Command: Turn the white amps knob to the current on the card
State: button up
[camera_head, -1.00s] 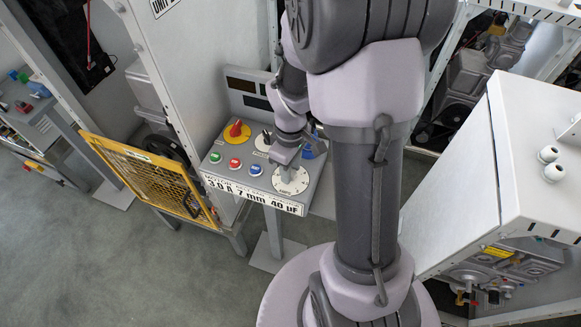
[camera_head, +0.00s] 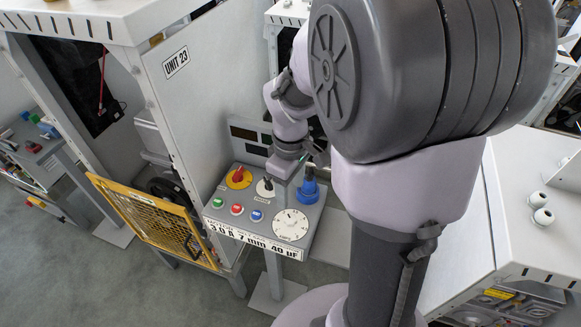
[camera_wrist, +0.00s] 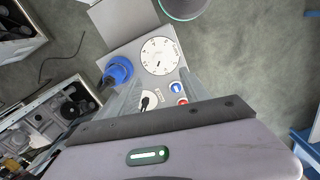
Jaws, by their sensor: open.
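The white knob (camera_head: 290,224) is a round dial with dark marks around its rim, at the front right of the grey panel. It also shows in the wrist view (camera_wrist: 160,56), in full and uncovered; its setting is too small to read. The card (camera_head: 255,240) on the panel's front edge reads 3.0 A, 7 mm, 40 µF. My gripper (camera_wrist: 155,92) is open and empty. Its fingers lie either side of the black pointer knob (camera_wrist: 148,102) in the wrist view, behind the white dial. I cannot tell its height over the panel.
A blue plug (camera_head: 308,188) stands right of the black pointer knob. A red rotary switch on yellow (camera_head: 239,177) is at the back left. Green, red and blue buttons (camera_head: 237,209) line the panel left of the dial. A yellow mesh guard (camera_head: 150,222) stands at the left.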

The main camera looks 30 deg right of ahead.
notch_tip(320, 180, up, 5)
jog(key=shift+r+p, duration=0.2)
jog(key=shift+p, duration=0.3)
jog(key=s+a+f+m+t+y+b, duration=0.1)
jog(key=s+a+f+m+t+b, duration=0.2)
jog(key=s+a+m+b, duration=0.2)
jog(key=s+a+f+m+t+y+b, duration=0.1)
jog(key=s+a+f+m+b, duration=0.3)
jog(key=a+b, duration=0.5)
jog(key=s+t+b, duration=0.1)
jog(key=s+b, duration=0.1)
jog(key=b, duration=0.1)
jog(key=shift+a+m+t, duration=0.25)
jog(key=shift+m+t, duration=0.15)
dwell(0.6)
